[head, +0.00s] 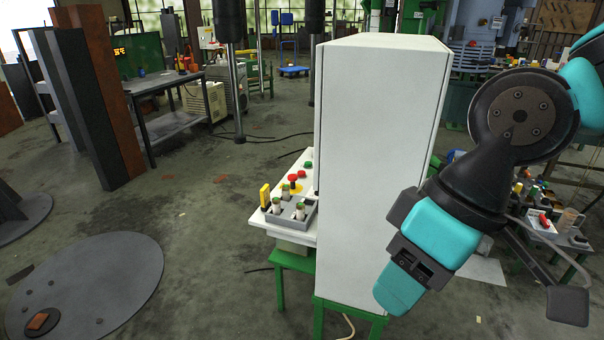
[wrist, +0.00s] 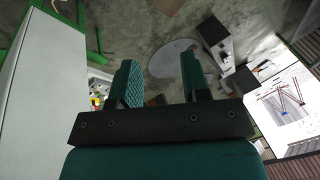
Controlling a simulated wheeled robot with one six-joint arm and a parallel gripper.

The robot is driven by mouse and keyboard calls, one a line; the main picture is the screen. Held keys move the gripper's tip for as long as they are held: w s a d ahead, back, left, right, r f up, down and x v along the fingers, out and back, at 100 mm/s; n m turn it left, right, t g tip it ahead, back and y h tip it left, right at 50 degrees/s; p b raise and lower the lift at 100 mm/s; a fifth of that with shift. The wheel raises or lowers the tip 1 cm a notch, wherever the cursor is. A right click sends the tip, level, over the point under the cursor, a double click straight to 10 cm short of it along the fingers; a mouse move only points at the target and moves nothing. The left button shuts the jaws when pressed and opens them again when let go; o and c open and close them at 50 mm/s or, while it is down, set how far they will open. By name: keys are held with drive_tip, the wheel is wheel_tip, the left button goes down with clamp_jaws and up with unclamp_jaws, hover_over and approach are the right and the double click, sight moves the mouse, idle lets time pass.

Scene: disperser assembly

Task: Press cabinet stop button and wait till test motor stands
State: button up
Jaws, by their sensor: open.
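The pale grey cabinet (head: 380,150) stands upright on a green frame in the middle of the head view. It fills the left side of the wrist view (wrist: 42,90). On a white panel (head: 284,228) left of it are small red buttons (head: 302,174) and a green button (head: 308,164). I cannot tell which one is the stop button. My gripper (wrist: 160,75) is open and empty, with two teal fingers. In the head view it hangs in front of the cabinet's right side, apart from the buttons. I cannot make out the test motor.
A grey tray (head: 308,218) with small parts and a yellow piece (head: 265,197) sits on the panel's front. A round dark plate (head: 95,285) lies on the floor at left. A cluttered bench (head: 570,240) is at right.

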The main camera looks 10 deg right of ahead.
drive_tip(key=shift+c, duration=0.2)
clamp_jaws()
idle(1.6)
